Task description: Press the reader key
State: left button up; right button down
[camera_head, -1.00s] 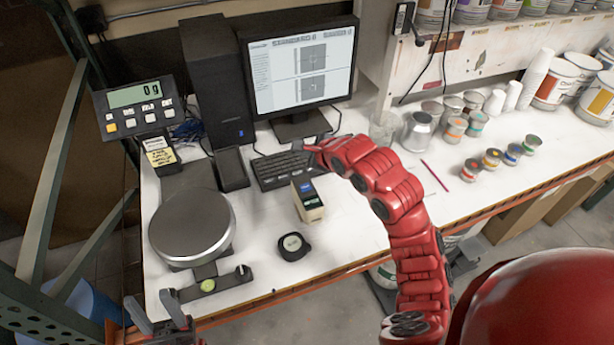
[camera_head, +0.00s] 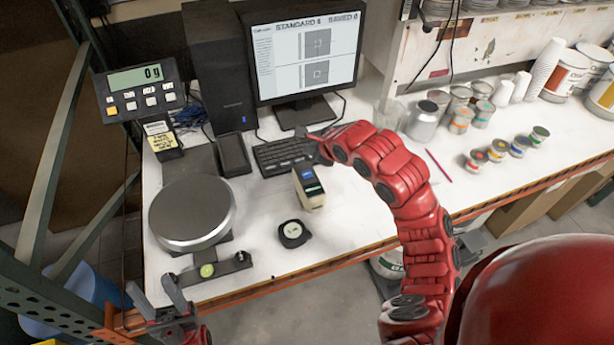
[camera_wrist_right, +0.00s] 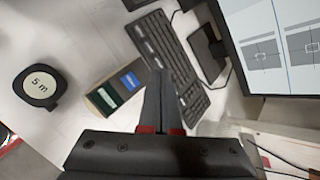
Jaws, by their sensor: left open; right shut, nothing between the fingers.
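The reader (camera_head: 309,188) is a small upright beige box with a dark face and a lit blue and green display. It stands on the white bench in front of the keyboard. It also shows in the right wrist view (camera_wrist_right: 116,92). My right gripper (camera_head: 316,143) is over the keyboard area, just behind the reader; its tips are partly hidden by the arm. In the right wrist view the shut fingers (camera_wrist_right: 161,78) appear beside the reader, over the keyboard, and hold nothing. My left gripper (camera_head: 156,296) is open and empty at the bench's front left.
A keyboard (camera_head: 283,155) and monitor (camera_head: 304,50) stand behind the reader. A round black tape measure (camera_head: 293,233) lies in front of it. A scale (camera_head: 193,213) stands to the left. Several small cans and a pink pencil (camera_head: 439,165) lie to the right.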

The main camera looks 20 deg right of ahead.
jog(key=b, duration=0.3)
send_over(310, 176)
notch_tip(310, 176, down, 4)
jog(key=shift+s+f, duration=0.1)
jog(key=shift+f, duration=1.1)
jog(key=shift+f, duration=0.1)
dwell(0.7)
jog(key=shift+f, duration=0.3)
jog(key=shift+f, duration=0.35)
dwell(0.7)
jog(key=shift+r+p, duration=0.8)
jog(key=shift+p, duration=0.2)
